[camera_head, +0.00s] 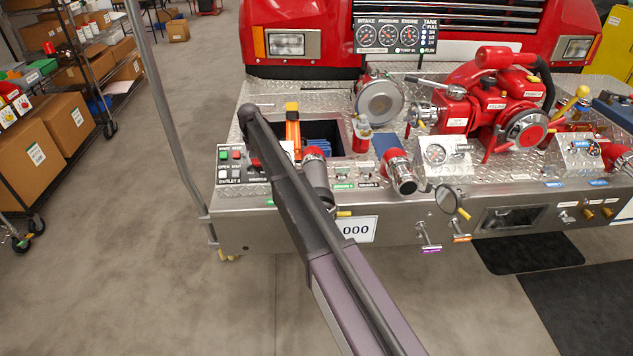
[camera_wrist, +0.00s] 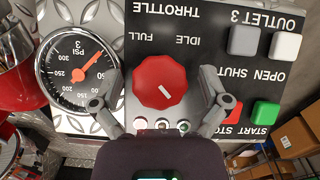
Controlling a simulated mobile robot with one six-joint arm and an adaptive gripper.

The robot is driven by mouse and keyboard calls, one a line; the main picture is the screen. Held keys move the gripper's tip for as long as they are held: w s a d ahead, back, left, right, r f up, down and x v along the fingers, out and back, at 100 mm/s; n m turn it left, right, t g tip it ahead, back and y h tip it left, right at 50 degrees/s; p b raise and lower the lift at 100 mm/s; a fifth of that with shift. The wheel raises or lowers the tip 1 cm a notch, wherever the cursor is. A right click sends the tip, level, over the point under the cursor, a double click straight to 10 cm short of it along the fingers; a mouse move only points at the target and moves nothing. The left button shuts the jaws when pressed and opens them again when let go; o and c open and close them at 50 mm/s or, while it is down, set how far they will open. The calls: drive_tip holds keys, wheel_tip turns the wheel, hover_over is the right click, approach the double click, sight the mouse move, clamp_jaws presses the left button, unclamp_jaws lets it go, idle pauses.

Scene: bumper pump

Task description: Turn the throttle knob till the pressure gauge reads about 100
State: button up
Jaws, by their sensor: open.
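In the wrist view, which shows the panel upside down, the red round throttle knob (camera_wrist: 150,88) has a white pointer line slanting toward the picture's lower right. IDLE and FULL labels are printed above it. My gripper (camera_wrist: 161,84) is open, with one grey finger on each side of the knob and gaps visible between. The pressure gauge (camera_wrist: 66,84), marked PSI and 3, sits at left. Its orange-red needle points to the upper right, near the low end, below the 50 mark.
Right of the knob in the wrist view are a green START button (camera_wrist: 265,113), a red STOP button (camera_wrist: 237,112) and grey and white buttons (camera_wrist: 285,46). Small indicators (camera_wrist: 162,125) lie below the knob. The head view shows a red pump (camera_head: 500,95) on the bumper and shelves at left.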

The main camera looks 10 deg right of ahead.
drive_tip(key=shift+r+p, duration=0.4)
drive_tip(key=shift+p, duration=0.05)
wheel_tip(320, 180, up, 14)
drive_tip(key=f+p, duration=0.1)
drive_tip(key=p, duration=1.2)
drive_tip(key=s+d+f+b, duration=0.2)
drive_tip(key=s+d, duration=0.4)
drive_tip(key=s, duration=0.1)
drive_tip(key=s+d+f+b, duration=0.2)
drive_tip(key=s+d, duration=0.4)
drive_tip(key=s, duration=0.2)
drive_tip(key=s+d+f+b, duration=0.2)
drive_tip(key=s+d, duration=0.5)
drive_tip(key=shift+s+f, duration=0.2)
drive_tip(key=shift+s, duration=0.2)
drive_tip(key=shift+s, duration=0.1)
drive_tip(key=s+d, duration=0.4)
drive_tip(key=s, duration=0.5)
drive_tip(key=s+d+m, duration=0.1)
drive_tip(key=s+d, duration=0.3)
drive_tip(key=s, duration=0.5)
drive_tip(key=shift+s+d, duration=0.35)
idle(0.8)
